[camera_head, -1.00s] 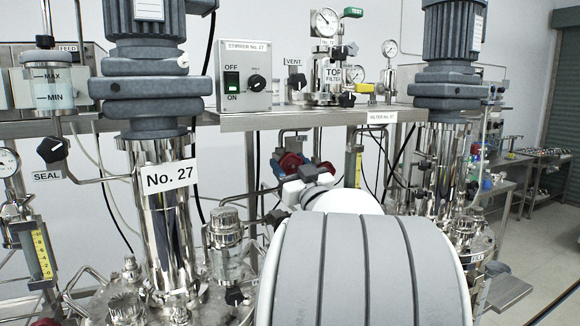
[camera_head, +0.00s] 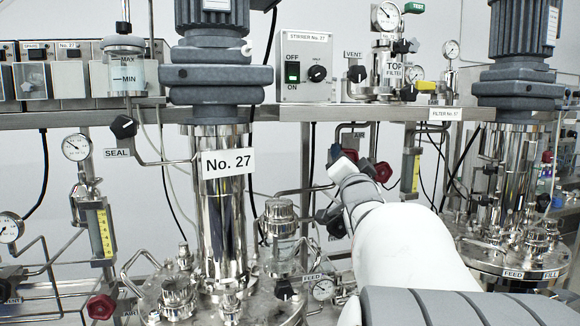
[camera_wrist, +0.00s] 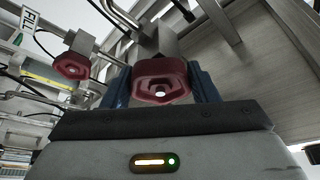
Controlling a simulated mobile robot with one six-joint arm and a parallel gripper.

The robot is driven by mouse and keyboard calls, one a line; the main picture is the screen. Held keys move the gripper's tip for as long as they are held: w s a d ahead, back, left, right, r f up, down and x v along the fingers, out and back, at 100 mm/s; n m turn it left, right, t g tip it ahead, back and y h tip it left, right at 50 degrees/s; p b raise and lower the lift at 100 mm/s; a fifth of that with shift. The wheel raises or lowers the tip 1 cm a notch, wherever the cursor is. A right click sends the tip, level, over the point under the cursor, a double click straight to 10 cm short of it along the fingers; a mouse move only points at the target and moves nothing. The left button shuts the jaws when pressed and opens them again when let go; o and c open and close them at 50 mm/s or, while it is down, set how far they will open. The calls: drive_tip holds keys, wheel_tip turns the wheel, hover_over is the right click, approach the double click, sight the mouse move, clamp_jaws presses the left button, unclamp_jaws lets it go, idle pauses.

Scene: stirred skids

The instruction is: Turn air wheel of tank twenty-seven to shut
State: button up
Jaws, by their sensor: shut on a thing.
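Tank twenty-seven (camera_head: 224,220) is the steel vessel with the "No. 27" sign (camera_head: 228,162), left of centre in the head view. Behind it, under an "AIR" label (camera_head: 358,134), a red wheel (camera_head: 350,155) is mostly hidden by my gripper (camera_head: 341,157). In the wrist view this red wheel (camera_wrist: 160,72) sits between the two blue fingers of my gripper (camera_wrist: 160,86), which is shut on it. The wheel's turn angle cannot be judged from here.
A second red wheel (camera_head: 383,172) is close to the right; one also shows in the wrist view (camera_wrist: 72,66), beside a "FILL" tag (camera_wrist: 29,19). Pipes, a yellow-scaled flowmeter (camera_head: 411,170) and the neighbouring tank (camera_head: 510,180) crowd the right.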

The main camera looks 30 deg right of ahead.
drive_tip(key=m+g+b, duration=0.1)
drive_tip(key=m, duration=0.2)
drive_tip(key=m+g+h+b, duration=0.1)
drive_tip(key=m+g, duration=0.1)
drive_tip(key=m, duration=0.2)
drive_tip(key=shift+m+g+y+p, duration=0.3)
drive_tip(key=shift+m+g+p, duration=0.35)
drive_tip(key=shift+m, duration=1.45)
drive_tip(key=o, duration=0.9)
drive_tip(key=shift+o, duration=0.3)
drive_tip(key=shift+s, duration=0.1)
